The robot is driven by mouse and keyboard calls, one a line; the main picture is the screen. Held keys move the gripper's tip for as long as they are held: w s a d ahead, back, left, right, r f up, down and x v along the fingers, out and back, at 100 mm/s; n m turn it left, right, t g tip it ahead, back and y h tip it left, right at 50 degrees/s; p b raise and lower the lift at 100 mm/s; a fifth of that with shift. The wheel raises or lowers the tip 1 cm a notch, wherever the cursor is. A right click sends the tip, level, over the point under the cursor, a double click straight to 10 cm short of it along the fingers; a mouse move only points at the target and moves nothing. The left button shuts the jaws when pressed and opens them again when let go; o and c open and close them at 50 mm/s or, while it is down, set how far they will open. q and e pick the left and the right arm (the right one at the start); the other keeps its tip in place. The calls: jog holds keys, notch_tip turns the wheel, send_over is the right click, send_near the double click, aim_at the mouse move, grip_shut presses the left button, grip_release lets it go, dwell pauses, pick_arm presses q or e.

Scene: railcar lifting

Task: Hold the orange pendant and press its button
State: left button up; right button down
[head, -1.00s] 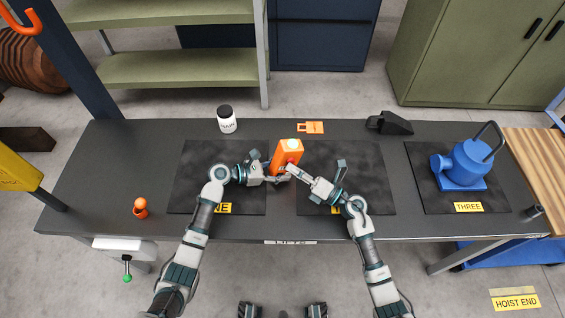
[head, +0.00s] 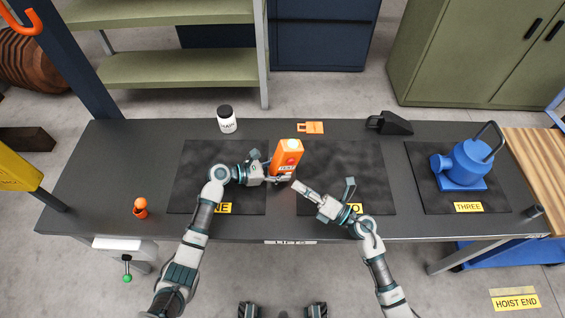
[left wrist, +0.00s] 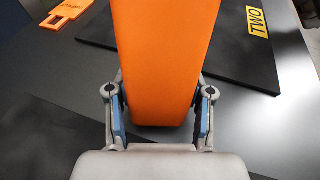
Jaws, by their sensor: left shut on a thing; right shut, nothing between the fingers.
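In the left wrist view the pendant (left wrist: 165,60) fills the middle, with a finger of the left gripper (left wrist: 160,118) on each side. My right gripper (head: 295,186) is shut and empty, below and to the right of the pendant, apart from it. The button is hidden in the left wrist view.
A blue pump-like object (head: 466,165) stands on mat three. Behind the pendant lie an orange tag (head: 311,128) and a black wedge-shaped object (head: 390,123). A white jar (head: 226,120) stands at back left. Mat two (head: 350,165) is largely clear.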

pick_arm(q)
jog(key=shift+f, duration=0.25)
jog(key=o, duration=1.1)
jog(key=shift+a+r, duration=0.1)
jog(key=shift+r, duration=0.05)
jog(key=v, duration=1.2)
